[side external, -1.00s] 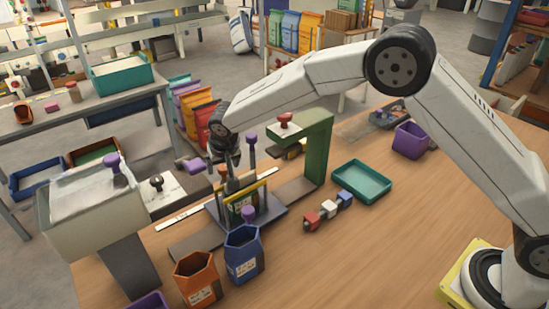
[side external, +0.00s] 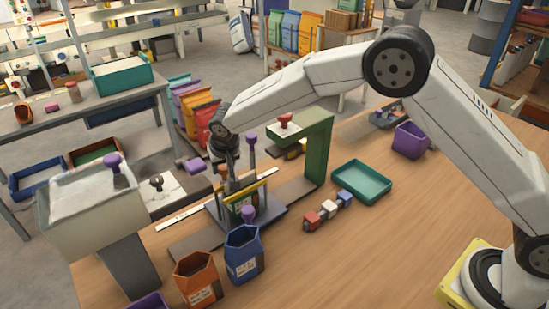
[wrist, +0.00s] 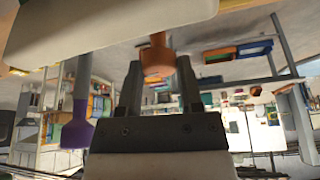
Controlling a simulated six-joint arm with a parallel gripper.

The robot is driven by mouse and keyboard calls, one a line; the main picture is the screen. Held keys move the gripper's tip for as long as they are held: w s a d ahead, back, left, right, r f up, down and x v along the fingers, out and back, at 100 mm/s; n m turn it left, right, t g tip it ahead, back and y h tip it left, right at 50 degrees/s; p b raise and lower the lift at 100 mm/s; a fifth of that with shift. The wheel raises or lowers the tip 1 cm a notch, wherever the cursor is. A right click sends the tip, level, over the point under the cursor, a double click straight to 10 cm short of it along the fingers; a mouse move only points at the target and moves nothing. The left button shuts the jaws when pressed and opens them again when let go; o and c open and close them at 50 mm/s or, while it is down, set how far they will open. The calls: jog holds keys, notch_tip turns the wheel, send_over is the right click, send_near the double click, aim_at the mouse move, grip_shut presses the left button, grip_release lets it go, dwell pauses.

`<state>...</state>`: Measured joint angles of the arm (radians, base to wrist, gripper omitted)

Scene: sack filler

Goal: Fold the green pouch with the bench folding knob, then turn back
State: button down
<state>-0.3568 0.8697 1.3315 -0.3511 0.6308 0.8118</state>
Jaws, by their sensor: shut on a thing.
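The green pouch (side external: 240,207) stands upright in the dark bench fixture, under a yellow bar (side external: 246,190); the bar and fixture partly hide it. My gripper (side external: 230,178) points down just above the fixture's back left end. In the wrist view my gripper (wrist: 158,72) is shut on the orange-brown folding knob (wrist: 157,55), which sits between the two fingers. In the side view the fingers hide this knob. I cannot tell how far the knob is turned or whether the pouch top is folded.
Purple knobs stand close by, one on a tall post (side external: 251,140) and one in front (side external: 248,212). A green press frame (side external: 318,150) rises to the right. An orange pouch (side external: 197,280) and a blue pouch (side external: 243,255) stand in front. A teal tray (side external: 362,181) lies right.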

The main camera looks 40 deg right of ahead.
jog(key=shift+n+y, duration=0.3)
jog(key=shift+n, duration=0.4)
jog(key=shift+d+n+y, duration=0.1)
jog(key=shift+n+y, duration=0.6)
jog(key=shift+n, duration=1.2)
jog(key=shift+n+g+y, duration=0.4)
jog(key=shift+n+y, duration=0.4)
jog(key=shift+n, duration=1.7)
jog(key=shift+c, duration=1.2)
grip_release()
jog(key=shift+d+r, duration=0.1)
jog(key=shift+r, duration=0.05)
jog(key=v, duration=0.7)
jog(key=shift+r, duration=0.2)
